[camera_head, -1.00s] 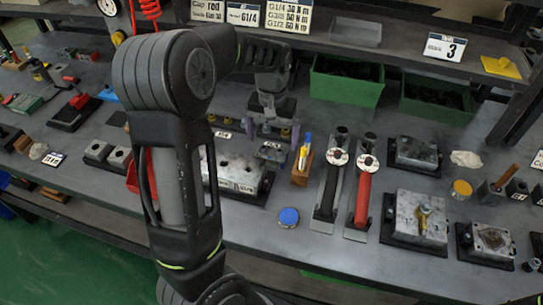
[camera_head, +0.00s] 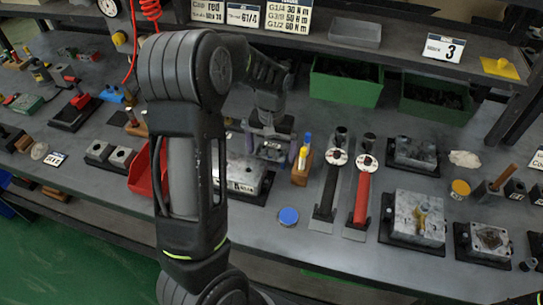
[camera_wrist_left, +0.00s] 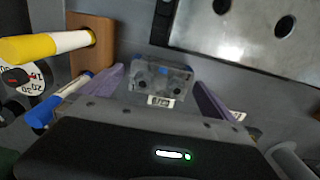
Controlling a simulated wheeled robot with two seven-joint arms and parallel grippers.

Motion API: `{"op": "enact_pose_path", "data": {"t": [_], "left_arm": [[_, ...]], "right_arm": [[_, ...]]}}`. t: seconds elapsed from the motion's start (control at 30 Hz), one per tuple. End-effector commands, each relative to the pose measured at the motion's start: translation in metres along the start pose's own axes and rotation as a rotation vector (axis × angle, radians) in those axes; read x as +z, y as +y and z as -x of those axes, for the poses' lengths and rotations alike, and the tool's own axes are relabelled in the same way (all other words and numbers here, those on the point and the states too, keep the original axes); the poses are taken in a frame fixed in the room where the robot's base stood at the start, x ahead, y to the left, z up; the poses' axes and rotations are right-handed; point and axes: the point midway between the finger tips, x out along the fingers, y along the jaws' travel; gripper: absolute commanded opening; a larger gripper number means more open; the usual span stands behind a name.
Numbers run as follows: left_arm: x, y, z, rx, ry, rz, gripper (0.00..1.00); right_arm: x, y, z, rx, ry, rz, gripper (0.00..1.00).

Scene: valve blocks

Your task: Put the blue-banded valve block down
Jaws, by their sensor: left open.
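A small grey valve block (camera_wrist_left: 160,78) with dark holes and a white label shows in the left wrist view. My left gripper (camera_wrist_left: 158,84) is open, with one purple finger on each side of the block and visible gaps between. In the head view my left gripper (camera_head: 268,153) is low over the bench, left of the wooden marker holder. The block (camera_head: 270,149) there is partly hidden by the gripper. My right gripper is not in view.
The wooden holder with markers (camera_head: 302,165) stands close to the right of the gripper. A large metal block (camera_head: 240,172) lies close on the left. Two torque wrenches (camera_head: 328,190) lie farther right. A blue cap (camera_head: 288,216) lies in front, with bare bench around it.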

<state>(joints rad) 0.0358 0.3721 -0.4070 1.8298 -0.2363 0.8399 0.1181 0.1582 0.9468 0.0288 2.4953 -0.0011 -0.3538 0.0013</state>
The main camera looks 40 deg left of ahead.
Motion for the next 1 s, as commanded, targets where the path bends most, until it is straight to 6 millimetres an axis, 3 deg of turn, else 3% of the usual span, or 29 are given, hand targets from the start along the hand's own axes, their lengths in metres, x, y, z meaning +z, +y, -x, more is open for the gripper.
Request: {"op": "enact_pose_path", "data": {"t": [0.13,1.0], "left_arm": [[-0.0001,0.0000,0.0002,0.000,0.000,0.000,0.97],[0.0000,0.0001,0.0002,0.000,0.000,0.000,0.26]], "right_arm": [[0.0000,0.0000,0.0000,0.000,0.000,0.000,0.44],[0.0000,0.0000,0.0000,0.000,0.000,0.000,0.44]]}}
